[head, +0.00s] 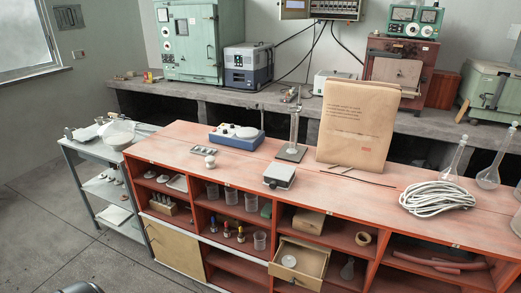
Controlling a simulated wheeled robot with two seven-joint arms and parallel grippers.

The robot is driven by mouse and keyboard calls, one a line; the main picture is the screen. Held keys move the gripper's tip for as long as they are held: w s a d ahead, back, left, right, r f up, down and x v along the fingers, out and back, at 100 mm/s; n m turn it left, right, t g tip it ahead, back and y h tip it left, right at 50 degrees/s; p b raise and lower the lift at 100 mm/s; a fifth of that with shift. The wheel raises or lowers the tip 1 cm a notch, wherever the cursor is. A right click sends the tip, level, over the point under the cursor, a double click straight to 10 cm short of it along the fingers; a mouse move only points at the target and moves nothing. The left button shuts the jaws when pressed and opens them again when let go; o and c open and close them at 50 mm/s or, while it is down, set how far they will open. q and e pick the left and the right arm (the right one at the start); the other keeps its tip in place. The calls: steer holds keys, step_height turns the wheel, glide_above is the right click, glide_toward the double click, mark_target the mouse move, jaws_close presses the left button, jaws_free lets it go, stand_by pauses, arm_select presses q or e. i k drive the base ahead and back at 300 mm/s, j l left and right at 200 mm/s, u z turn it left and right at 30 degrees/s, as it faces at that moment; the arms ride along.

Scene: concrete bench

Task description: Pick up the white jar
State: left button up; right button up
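A small white rounded object (210,161), which may be the white jar, stands near the front edge of the orange-red bench (150,150), left of its middle. It is too small to make out a lid or neck. Another round white thing (289,261) lies in an open drawer (314,262) at the bench front; it could be a dish or a jar top. Neither of my grippers shows. A dark rounded shape at the bottom left edge is cut off, and I cannot tell what it is.
A blue instrument (237,135), a grey box (279,176), a burette stand (291,152), a large paper bag (357,125), coiled white hose (437,196) and glass flasks (488,177) stand on the bench. A metal cart (72,152) stands left. The floor in front is clear.

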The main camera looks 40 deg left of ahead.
mark_target(213, 165)
steer(key=u, duration=1.6)
